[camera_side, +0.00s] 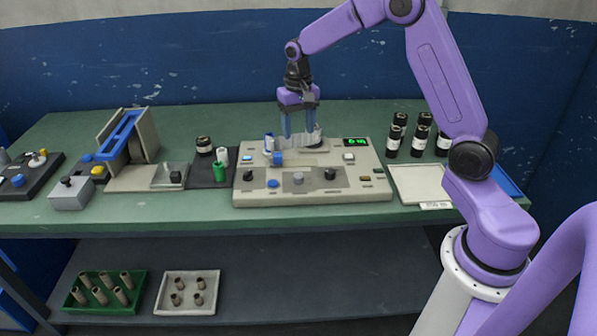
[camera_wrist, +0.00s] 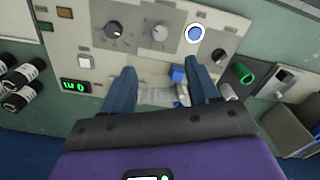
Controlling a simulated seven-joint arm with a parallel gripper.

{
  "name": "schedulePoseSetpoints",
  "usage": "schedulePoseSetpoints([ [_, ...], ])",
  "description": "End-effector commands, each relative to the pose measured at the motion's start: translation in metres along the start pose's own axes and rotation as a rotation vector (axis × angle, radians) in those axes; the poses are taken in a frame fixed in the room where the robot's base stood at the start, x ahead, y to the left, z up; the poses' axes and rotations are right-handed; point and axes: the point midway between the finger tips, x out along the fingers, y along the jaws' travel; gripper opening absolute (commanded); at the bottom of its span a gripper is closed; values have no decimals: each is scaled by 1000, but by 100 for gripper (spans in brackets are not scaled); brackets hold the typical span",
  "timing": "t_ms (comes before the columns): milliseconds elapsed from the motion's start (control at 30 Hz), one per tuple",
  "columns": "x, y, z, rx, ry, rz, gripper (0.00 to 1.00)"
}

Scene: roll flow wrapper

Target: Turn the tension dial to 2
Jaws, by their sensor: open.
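The beige control panel (camera_side: 350,192) sits on the green bench and carries several round controls. A black dial (camera_side: 330,174) is at its right, a grey dial (camera_side: 298,178) in the middle and another black dial (camera_side: 248,174) at the left. The wrist view shows the same black dial (camera_wrist: 115,31), grey dial (camera_wrist: 160,32) and far black dial (camera_wrist: 218,55). I cannot read their labels, so which one is the tension dial is unclear.
A green-lit display (camera_side: 355,142) is at the panel's back right. A blue button (camera_side: 272,183) lies between dials; a blue block (camera_side: 278,158) and a white roller (camera_side: 269,143) stand close to my fingers. Black rolls (camera_side: 393,141) and a white tray (camera_side: 418,185) are to the right.

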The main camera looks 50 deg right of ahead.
Motion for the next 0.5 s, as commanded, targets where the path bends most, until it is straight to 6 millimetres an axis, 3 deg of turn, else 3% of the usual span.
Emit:
schedulePoseSetpoints([
  [500, 99, 0, 2, -1, -4, 2, 60],
])
